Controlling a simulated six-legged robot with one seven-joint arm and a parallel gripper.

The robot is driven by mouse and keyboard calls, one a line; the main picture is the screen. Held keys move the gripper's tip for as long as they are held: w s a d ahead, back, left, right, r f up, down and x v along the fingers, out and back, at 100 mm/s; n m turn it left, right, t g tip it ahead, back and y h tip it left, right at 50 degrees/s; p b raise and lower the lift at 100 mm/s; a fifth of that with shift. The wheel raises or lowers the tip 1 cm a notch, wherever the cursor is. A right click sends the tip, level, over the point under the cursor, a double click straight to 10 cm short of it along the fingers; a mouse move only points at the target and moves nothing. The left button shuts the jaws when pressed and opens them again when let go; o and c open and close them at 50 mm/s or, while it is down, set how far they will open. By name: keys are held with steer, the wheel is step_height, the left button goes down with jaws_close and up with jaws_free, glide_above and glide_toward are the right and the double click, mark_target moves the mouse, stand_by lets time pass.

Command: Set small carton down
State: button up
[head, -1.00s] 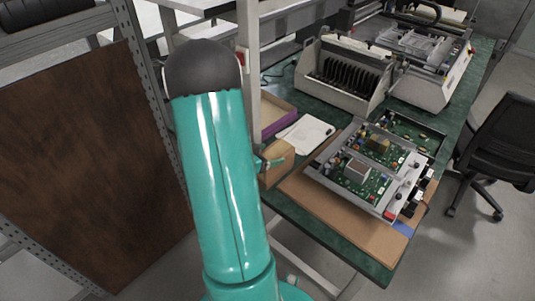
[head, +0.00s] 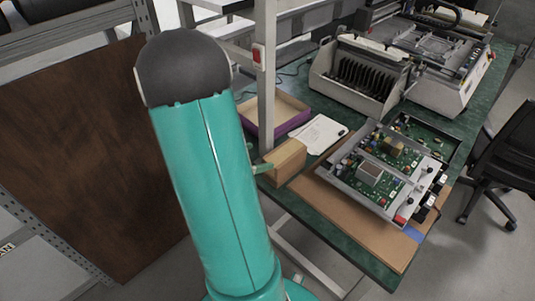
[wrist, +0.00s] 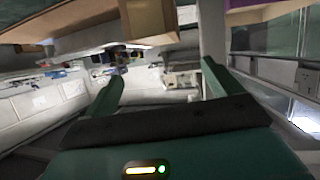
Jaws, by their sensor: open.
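The small carton (head: 285,161) is a plain brown box resting on the green table at its near left edge. In the wrist view the carton (wrist: 148,20) shows at the top, beyond the fingertips and not between them. My gripper (wrist: 160,76) is open and empty, its two green fingers spread apart. In the head view only a green fingertip (head: 262,168) shows, at the carton's left end; whether it touches cannot be told. My arm hides the rest of the gripper.
A purple-edged tray (head: 272,116) and a white paper (head: 318,134) lie behind the carton. A circuit-board unit (head: 385,170) on brown board (head: 375,232) sits to its right. A white post (head: 266,80) rises near the tray. A black chair (head: 505,160) stands at right.

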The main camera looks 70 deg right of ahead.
steer(key=shift+w+a+r, duration=0.25)
steer(key=shift+w+a, duration=0.1)
steer(key=shift+a, duration=0.25)
steer(key=shift+w, duration=0.1)
